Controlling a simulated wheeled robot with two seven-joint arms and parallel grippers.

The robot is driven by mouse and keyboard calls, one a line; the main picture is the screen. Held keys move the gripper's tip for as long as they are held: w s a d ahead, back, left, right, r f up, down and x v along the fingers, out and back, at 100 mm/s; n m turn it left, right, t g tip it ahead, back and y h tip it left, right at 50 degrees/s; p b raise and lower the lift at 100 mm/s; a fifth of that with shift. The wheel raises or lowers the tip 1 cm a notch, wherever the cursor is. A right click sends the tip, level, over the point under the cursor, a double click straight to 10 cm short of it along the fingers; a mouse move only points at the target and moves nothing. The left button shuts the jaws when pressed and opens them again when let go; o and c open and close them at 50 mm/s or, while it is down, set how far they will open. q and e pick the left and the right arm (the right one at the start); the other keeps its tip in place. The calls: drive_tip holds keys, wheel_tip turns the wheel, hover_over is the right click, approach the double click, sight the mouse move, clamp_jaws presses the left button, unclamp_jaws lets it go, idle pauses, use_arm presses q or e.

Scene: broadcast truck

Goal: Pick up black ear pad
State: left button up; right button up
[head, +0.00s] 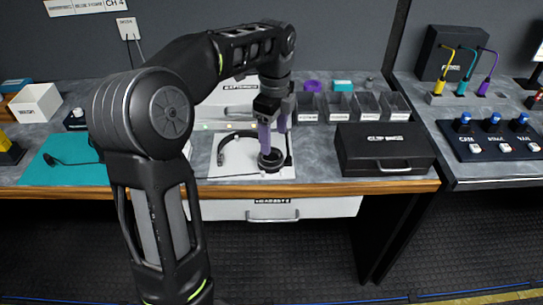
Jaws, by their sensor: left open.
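The black ear pad (271,160) is a dark ring lying on a white mat (222,170) on the counter. My left gripper (273,143) points down with purple fingers. It is open and just above the ear pad, with the left finger's tip at or over the ring. I cannot tell whether the fingers touch it. A black headset band (226,147) lies on the same mat, to the left of the ear pad. My right gripper is not in view.
A black case (384,150) stands right of the mat. Several clear bins (340,106) line the back. A teal mat (62,173) lies at left, and a button panel (490,137) is on the right desk. A drawer (310,208) is below the counter.

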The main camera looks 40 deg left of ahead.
sight(273, 159)
use_arm(q)
drive_tip(key=shift+f, duration=0.45)
drive_tip(key=shift+f, duration=0.1)
wheel_tip(273, 159, down, 5)
drive_tip(key=shift+s+p, duration=0.15)
drive_tip(key=shift+p, duration=0.15)
drive_tip(key=shift+c, duration=0.5)
drive_tip(key=c, duration=1)
wheel_tip(273, 159, up, 10)
idle(0.6)
